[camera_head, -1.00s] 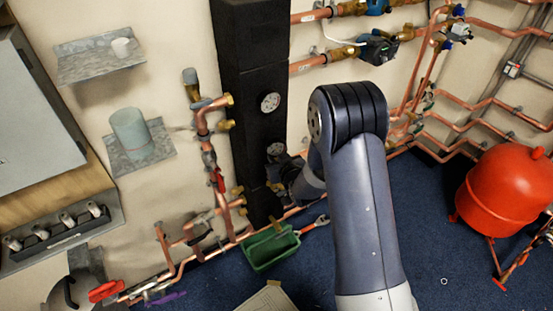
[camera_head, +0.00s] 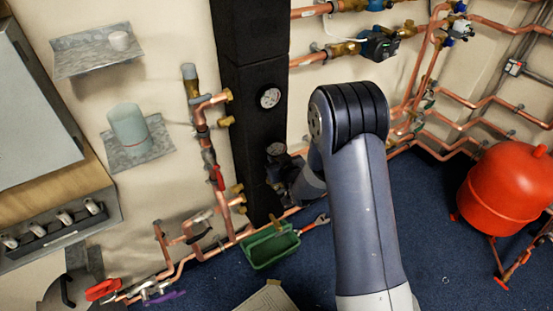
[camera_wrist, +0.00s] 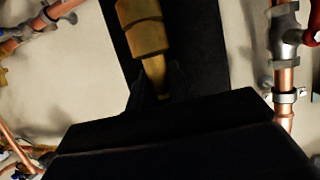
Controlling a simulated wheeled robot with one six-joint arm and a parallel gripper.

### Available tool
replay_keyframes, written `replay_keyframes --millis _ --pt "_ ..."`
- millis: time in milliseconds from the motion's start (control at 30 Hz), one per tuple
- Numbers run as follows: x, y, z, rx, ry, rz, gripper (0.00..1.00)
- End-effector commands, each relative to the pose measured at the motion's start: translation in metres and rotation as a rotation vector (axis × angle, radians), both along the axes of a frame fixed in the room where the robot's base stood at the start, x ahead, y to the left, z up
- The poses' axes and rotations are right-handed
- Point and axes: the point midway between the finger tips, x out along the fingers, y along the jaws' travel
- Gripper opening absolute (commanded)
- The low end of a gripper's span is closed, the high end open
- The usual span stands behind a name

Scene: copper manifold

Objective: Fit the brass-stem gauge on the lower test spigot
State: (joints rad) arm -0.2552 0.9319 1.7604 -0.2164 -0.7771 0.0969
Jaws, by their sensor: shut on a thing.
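My gripper is mostly hidden behind my arm in the head view. In the wrist view my gripper (camera_wrist: 156,88) has its dark fingers on the narrow end of a brass stem (camera_wrist: 146,38), which I take to be the gauge's. Its dial is not visible there. A round white dial gauge (camera_head: 270,97) sits on the black column above my wrist. Brass spigots stick out of the copper pipe left of the column, an upper one (camera_head: 228,95) and a lower one (camera_head: 226,121). I cannot tell which is the lower test spigot.
The black column (camera_head: 243,60) stands close behind my wrist. Copper pipes with a red-handled valve (camera_head: 217,178) run to its left. A green tray (camera_head: 272,250) lies below. A red tank (camera_head: 510,190) stands at the right. Blue floor is open between arm and tank.

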Motion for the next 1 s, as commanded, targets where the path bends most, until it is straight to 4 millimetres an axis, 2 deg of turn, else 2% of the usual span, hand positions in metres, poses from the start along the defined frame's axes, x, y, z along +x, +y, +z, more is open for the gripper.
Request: replay_keyframes --millis 67,100,400,733,867,1000 --pt "0.0 0.0 -0.001 0.001 -0.002 0.0 0.0" --pt "0.0 0.0 -0.001 0.001 -0.002 0.0 0.2" --pt "0.0 0.0 -0.001 0.0 -0.001 0.0 0.44" --pt "-0.004 -0.002 0.0 0.0 0.001 0.0 0.45" --pt "-0.017 -0.008 0.006 -0.001 0.001 -0.001 0.45" --pt "-0.04 -0.018 0.014 0.0 0.0 -0.001 0.45"
